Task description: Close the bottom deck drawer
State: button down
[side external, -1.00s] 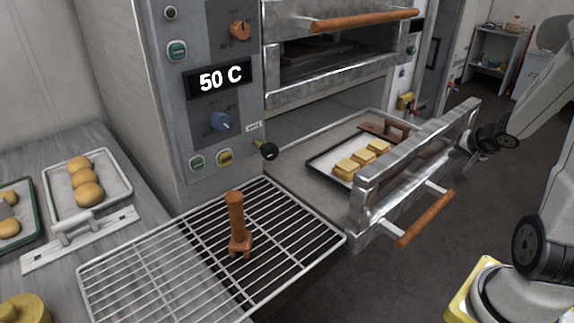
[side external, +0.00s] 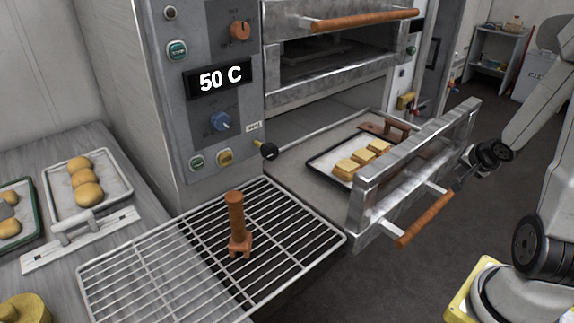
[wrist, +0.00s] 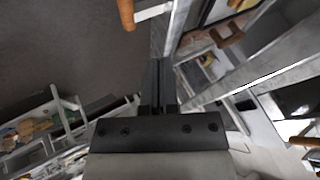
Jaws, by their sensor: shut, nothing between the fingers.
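The bottom deck drawer (side external: 370,207) is pulled out of the oven, its metal-framed front standing well clear of the opening. Its wooden handle (side external: 426,219) faces right and also shows in the wrist view (wrist: 126,14). Inside, a dark-rimmed tray (side external: 318,163) holds three square golden pastries (side external: 361,160). My gripper (side external: 458,182) is shut and empty, outside the drawer front near the far end of the handle. I cannot tell whether it touches the drawer. In the wrist view its fingers (wrist: 158,88) are together beside the drawer front.
An upper deck with a wooden handle (side external: 365,20) is above the drawer. A wire rack (side external: 150,275) with a wooden-handled tool (side external: 236,225) lies in front of the oven. A tray of buns (side external: 60,195) is on the left counter. Floor right of the drawer is open.

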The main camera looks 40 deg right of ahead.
aim_at(425, 175)
jog(key=shift+x, duration=3.95)
jog(key=shift+w, duration=2.05)
jog(key=shift+w, duration=0.1)
jog(key=w, duration=1.1)
jog(key=shift+w+d, duration=0.1)
jog(key=shift+w, duration=1.45)
jog(key=shift+s, duration=0.35)
jog(key=shift+s, duration=1.6)
jog(key=shift+v, duration=5.1)
